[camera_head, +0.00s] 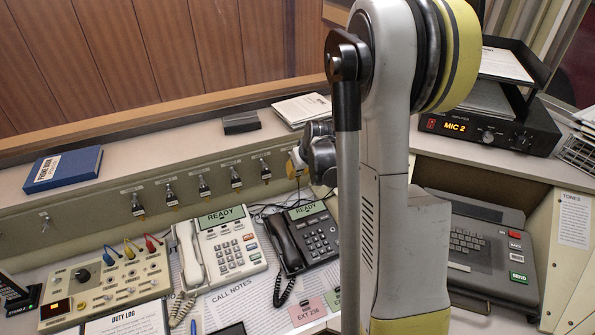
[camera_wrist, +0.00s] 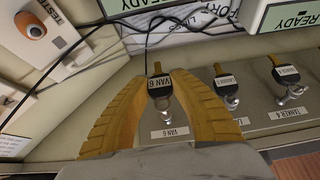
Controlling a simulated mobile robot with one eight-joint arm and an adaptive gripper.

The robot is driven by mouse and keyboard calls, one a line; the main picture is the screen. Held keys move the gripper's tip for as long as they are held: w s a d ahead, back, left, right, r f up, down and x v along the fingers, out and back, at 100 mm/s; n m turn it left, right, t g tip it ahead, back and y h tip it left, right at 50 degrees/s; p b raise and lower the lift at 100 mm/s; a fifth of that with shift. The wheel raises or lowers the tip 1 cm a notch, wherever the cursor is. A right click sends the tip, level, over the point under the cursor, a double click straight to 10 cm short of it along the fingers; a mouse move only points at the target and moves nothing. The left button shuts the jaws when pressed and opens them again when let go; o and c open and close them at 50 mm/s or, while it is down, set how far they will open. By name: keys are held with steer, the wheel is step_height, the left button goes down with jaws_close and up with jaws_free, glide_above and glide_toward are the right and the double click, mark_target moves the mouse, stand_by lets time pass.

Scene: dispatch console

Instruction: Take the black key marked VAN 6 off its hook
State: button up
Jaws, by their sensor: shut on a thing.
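The black VAN 6 key (camera_wrist: 159,86) shows in the wrist view, with a white VAN 6 label on its head and a brass-coloured part beyond it. It is between the two yellow ribbed fingers of my gripper (camera_wrist: 160,79), which is shut on it. A metal hook (camera_wrist: 163,106) is right by the key's head, above the panel plate marked VAN 6 (camera_wrist: 170,133). The key appears to be still at this hook; whether its ring is clear of it I cannot tell. In the head view my gripper (camera_head: 297,162) is partly behind my arm, and the key is hidden.
Two similar black keys (camera_wrist: 226,86) (camera_wrist: 286,74) hang close beside in the wrist view. More keys (camera_head: 203,187) hang along the panel in the head view. Below are a white phone (camera_head: 222,243) and a dark phone (camera_head: 312,236). Black cables (camera_wrist: 150,30) run near the fingers.

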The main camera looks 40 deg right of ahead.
steer(key=s, duration=0.1)
steer(key=s+a+r, duration=0.1)
steer(key=s, duration=0.1)
steer(key=s+r+p, duration=0.1)
steer(key=s, duration=0.1)
steer(key=shift+a, duration=0.15)
stand_by(0.4)
